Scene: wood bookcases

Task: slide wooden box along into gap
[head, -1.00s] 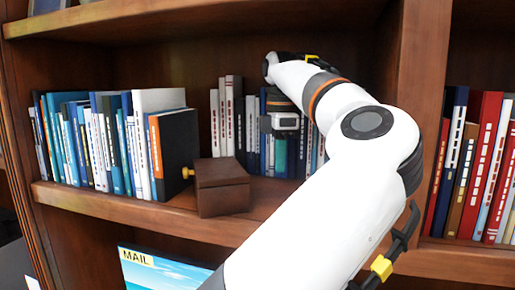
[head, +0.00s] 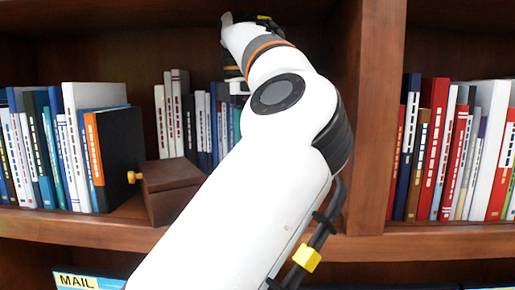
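The brown wooden box (head: 170,187) sits at the front of the middle shelf, with a round brass knob (head: 133,177) on its left. My arm covers its right end. Behind it, a dark gap (head: 145,130) lies between a black book with an orange spine (head: 122,150) and thin white books (head: 177,115). My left arm comes up from the bottom, left of centre, and bends back over the shelf. My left gripper (head: 238,88) is by the books, right of the gap and apart from the box. Its fingers are mostly hidden. My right gripper is out of view.
Several books (head: 50,145) stand left of the gap. A thick upright panel (head: 375,120) divides the bookcase, with more books (head: 450,150) to its right. A sign marked MAIL (head: 75,281) shows below the shelf.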

